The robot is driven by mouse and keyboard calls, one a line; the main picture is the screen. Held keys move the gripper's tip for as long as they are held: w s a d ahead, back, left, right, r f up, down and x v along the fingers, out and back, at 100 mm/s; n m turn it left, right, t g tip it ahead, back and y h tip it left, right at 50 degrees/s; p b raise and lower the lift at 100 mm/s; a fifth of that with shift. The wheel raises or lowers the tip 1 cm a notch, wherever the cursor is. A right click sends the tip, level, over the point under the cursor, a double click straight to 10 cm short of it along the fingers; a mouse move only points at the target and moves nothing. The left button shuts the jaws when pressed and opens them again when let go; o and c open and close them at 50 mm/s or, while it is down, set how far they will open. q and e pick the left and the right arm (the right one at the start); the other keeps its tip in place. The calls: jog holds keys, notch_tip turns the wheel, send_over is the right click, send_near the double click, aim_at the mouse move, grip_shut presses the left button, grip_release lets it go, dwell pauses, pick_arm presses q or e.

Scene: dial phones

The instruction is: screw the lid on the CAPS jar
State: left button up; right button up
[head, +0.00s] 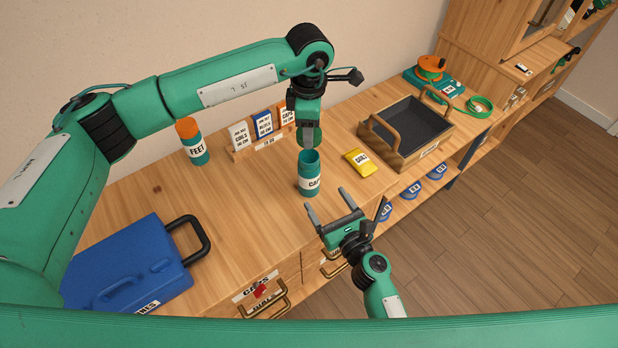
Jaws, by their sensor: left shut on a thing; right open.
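The CAPS jar (309,183) is a teal cylinder with a white label, standing upright on the wooden worktop. Its round top shows no lid on it. My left gripper (308,140) points down just above and slightly behind the jar's mouth. It is shut on a small green thing that looks like the lid, mostly hidden by the fingers; its exact outline is hard to tell. My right gripper (328,204) is open and empty in front of the jar, its two fingers apart and pointing toward it, not touching it.
A FEET jar (193,143) with an orange lid stands at left, beside a rack of labelled boxes (263,127). A yellow packet (361,161) and a dark tray with wooden handles (398,157) are at right. A blue case (130,265) lies front left. Worktop left of the jar is clear.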

aim_at(314, 181)
jog(key=x, duration=1)
jog(key=shift+w, duration=0.15)
jog(key=c, duration=1.5)
pick_arm(q)
jog(key=shift+f, duration=2.5)
jog(key=shift+f, duration=0.9)
jog(key=shift+f, duration=0.55)
